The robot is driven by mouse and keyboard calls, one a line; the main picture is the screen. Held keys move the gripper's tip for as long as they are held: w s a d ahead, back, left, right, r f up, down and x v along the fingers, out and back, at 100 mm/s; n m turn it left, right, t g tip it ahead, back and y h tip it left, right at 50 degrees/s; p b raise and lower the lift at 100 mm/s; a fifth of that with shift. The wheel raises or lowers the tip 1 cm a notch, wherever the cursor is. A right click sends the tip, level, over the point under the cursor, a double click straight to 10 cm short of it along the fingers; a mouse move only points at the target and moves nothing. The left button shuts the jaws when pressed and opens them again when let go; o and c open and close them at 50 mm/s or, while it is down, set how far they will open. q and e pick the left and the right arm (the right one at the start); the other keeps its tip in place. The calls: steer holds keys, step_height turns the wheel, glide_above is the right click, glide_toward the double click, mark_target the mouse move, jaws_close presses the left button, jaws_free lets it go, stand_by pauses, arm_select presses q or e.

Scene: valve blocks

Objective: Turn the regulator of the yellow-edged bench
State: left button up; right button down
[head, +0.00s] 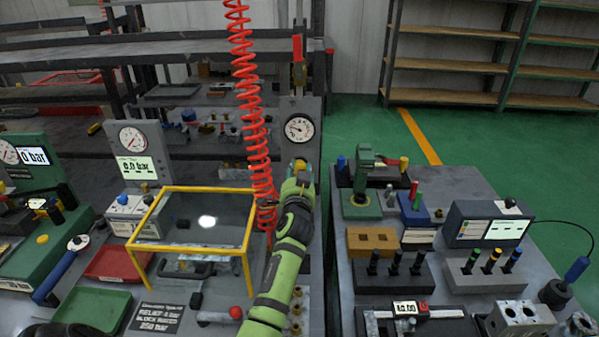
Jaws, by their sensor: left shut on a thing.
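My left gripper (299,168) is at the end of the green arm in the middle of the head view. It is shut on a small part just below a round pressure gauge (299,127) on a grey upright panel. This part appears to be the regulator knob. The gripper hides most of it, and I cannot tell how far it is turned. A clear guard with a yellow frame (195,189) stands on the bench left of my arm. My right gripper is not in view.
A red coiled hose (245,70) hangs just left of my gripper. Another gauge (132,139) with a display stands at left. A red tray (110,264) and a green tray (92,309) lie front left. The right bench holds a green clamp (365,165) and several blocks.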

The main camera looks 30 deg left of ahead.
arm_select(q)
steer(key=o, duration=0.8)
steer(key=shift+a+r, duration=0.2)
steer(key=o, duration=0.3)
steer(key=shift+f, duration=0.1)
steer(key=shift+o, duration=0.2)
steer(key=v, duration=1.1)
steer(key=shift+s+d+f, duration=0.15)
steer(key=shift+s, duration=0.2)
steer(key=shift+f, duration=0.1)
